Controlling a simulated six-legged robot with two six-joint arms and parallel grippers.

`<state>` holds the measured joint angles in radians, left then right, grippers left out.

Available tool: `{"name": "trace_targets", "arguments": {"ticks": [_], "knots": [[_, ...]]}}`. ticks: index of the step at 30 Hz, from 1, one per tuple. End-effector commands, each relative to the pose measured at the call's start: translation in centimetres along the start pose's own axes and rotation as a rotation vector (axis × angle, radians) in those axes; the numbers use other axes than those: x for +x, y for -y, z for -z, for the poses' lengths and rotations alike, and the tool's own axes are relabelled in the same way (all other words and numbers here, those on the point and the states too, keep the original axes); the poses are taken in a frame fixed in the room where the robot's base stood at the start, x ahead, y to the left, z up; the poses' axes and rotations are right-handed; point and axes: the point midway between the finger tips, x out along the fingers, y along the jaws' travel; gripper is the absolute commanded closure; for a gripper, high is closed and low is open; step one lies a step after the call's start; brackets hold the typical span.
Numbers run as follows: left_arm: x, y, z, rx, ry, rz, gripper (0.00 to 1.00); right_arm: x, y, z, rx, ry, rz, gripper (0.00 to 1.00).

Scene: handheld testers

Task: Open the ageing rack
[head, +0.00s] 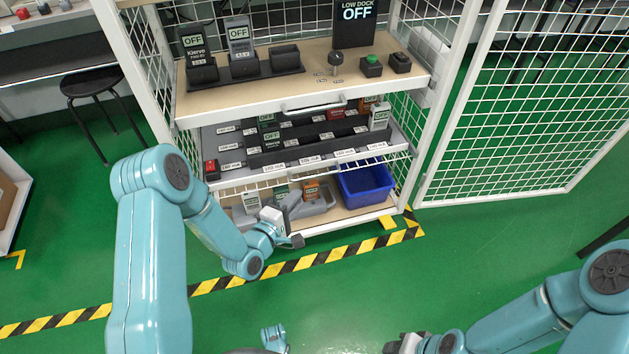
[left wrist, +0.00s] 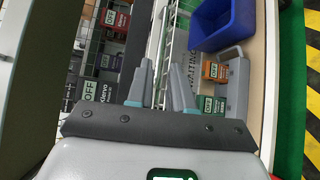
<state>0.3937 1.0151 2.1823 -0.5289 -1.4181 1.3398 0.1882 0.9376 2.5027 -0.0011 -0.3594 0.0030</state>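The ageing rack is a white-framed unit with a white mesh door (head: 520,110) swung out to the right. Its middle tier (head: 345,155) sticks out below the top shelf, holds rows of small testers, and has a white wire front (head: 330,172). My left gripper (head: 292,218) is in front of the lower part of the rack. In the left wrist view its two fingers (left wrist: 160,75) are apart with nothing held. White wire bars (left wrist: 165,45) show between and beyond them; I cannot tell whether they touch. My right gripper (head: 405,344) is at the bottom edge, partly cut off.
The top shelf (head: 300,85) holds docks and testers reading OFF, a green button (head: 372,60) and a LOW DOCK sign (head: 356,14). The bottom shelf (head: 345,213) holds a blue bin (head: 366,184) and a grey tray. A black stool (head: 92,85) stands left. Striped tape (head: 310,262) crosses open green floor.

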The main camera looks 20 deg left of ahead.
Motion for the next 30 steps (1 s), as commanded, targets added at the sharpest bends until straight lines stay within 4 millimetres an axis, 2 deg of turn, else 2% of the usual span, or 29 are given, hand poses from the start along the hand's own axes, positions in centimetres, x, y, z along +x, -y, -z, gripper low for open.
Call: {"name": "trace_targets", "arguments": {"ticks": [1,6,13,18,26,27,28,30], "knots": [[1.3,0.3,-0.1,0.004,0.002,-0.003,0.79,0.6,-0.3,0.1,0.002,-0.002,0.000,0.57],[5.4,0.3,-0.2,0.003,0.003,-0.003,0.79,1.4,-0.7,0.4,0.009,-0.009,-0.001,0.57],[9.4,0.2,-0.2,0.001,0.002,0.000,0.79,2.2,-1.2,0.6,0.015,-0.016,-0.002,0.57],[10.6,0.1,-0.2,0.001,0.002,0.001,0.79,2.3,-1.3,0.7,0.017,-0.018,-0.002,0.57],[10.8,0.0,-0.1,0.001,0.001,0.002,0.79,2.3,-1.3,0.7,0.017,-0.018,-0.002,0.57],[10.7,0.0,-0.1,0.001,0.001,0.002,0.92,2.3,-1.3,0.7,0.017,-0.018,-0.002,0.57],[10.7,0.0,-0.1,0.001,0.001,0.002,1.00,2.3,-1.3,0.7,0.017,-0.018,-0.002,0.57],[10.7,0.0,-0.1,0.001,0.001,0.002,1.00,2.3,-1.3,0.7,0.017,-0.017,-0.002,0.57]]}}
